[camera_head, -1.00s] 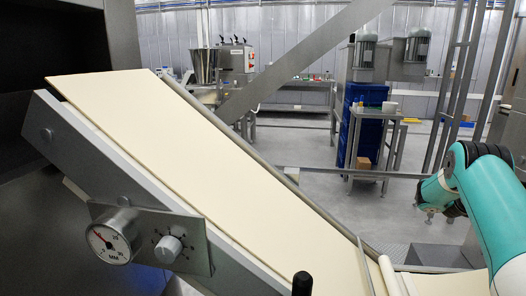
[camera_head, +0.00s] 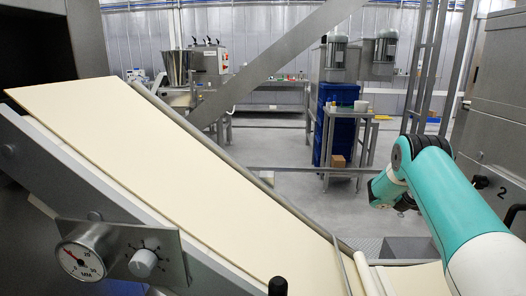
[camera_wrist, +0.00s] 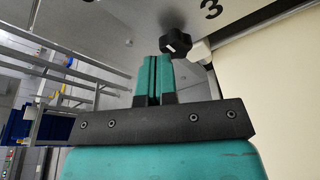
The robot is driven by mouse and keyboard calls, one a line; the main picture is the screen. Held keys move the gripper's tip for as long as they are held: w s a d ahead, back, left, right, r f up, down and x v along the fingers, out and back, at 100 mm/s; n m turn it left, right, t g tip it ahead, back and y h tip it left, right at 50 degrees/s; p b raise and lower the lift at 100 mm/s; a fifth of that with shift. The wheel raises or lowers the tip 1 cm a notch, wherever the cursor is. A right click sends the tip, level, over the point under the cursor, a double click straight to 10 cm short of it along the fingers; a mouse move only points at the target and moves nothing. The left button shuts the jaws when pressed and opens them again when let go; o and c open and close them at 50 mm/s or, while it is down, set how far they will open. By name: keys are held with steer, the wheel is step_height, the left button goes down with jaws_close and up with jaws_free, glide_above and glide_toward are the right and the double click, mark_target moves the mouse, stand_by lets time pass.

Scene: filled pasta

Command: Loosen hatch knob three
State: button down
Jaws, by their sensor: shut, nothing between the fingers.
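In the wrist view, a black lobed knob (camera_wrist: 175,43) with a white mark sits on a grey metal panel, to the left of a printed number 3 (camera_wrist: 211,7). My gripper (camera_wrist: 153,58) is shut and empty, its two teal fingers pressed together. In the picture its fingertips are just below and left of the knob; they do not grip it, and I cannot tell the depth gap. In the head view my teal arm is at the right, and neither the fingers nor knob three can be made out.
In the head view, a grey cabinet with a number 2 (camera_head: 481,183) and part of a black knob (camera_head: 513,216) stands at the right edge. A sloping cream dough sheet (camera_head: 180,170) on a conveyor with a dial gauge (camera_head: 82,254) fills the left. Floor shows between.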

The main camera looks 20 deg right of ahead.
steer(key=shift+w+a, duration=0.2)
steer(key=shift+a, duration=0.3)
